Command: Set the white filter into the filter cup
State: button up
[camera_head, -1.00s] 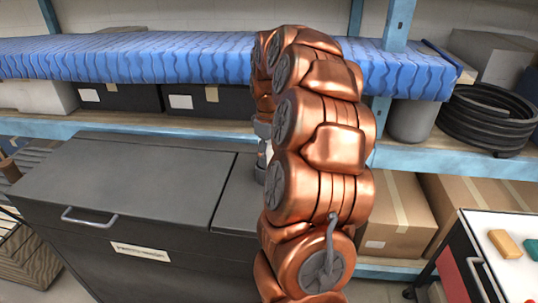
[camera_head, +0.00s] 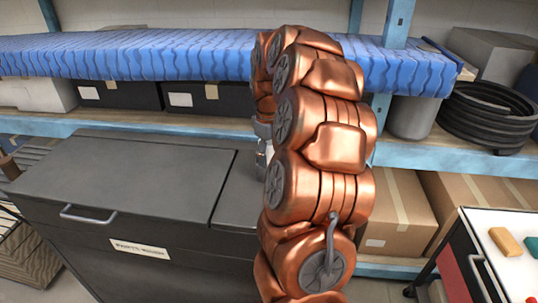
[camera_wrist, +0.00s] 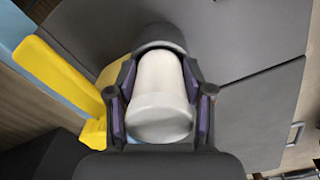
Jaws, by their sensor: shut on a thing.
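In the wrist view the white filter (camera_wrist: 160,95) is a pale cylinder between the two purple-padded fingers of my gripper (camera_wrist: 160,108), which is shut on it. The filter's far end meets a dark rounded part (camera_wrist: 158,36), which looks like the filter cup. I cannot tell whether the filter is inside it or only in line with it. A yellow part (camera_wrist: 62,78) lies to the left of the filter, partly hidden by my finger. In the head view my copper arm hides the gripper and most of this spot.
A dark cabinet (camera_head: 120,185) with a flat lid fills the left. Behind it is a shelf with a blue ribbed cover (camera_head: 130,56). Cardboard boxes (camera_head: 400,210), a coiled black hose (camera_head: 492,115) and a white-topped cart (camera_head: 510,250) stand to the right.

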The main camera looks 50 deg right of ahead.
jog(key=shift+s+a+f, duration=0.1)
jog(key=shift+s+f, duration=0.05)
jog(key=shift+f, duration=0.4)
jog(key=shift+c, duration=0.6)
jog(key=shift+f, duration=0.15)
jog(key=shift+o, duration=0.2)
jog(key=shift+s+a+f, duration=0.1)
jog(key=o, duration=1.1)
jog(key=shift+f, duration=0.15)
jog(key=shift+o, duration=2.1)
jog(key=shift+d+r, duration=0.2)
jog(key=shift+w+r, duration=0.15)
jog(key=shift+w, duration=0.05)
jog(key=shift+o, duration=1.4)
jog(key=shift+r, duration=0.1)
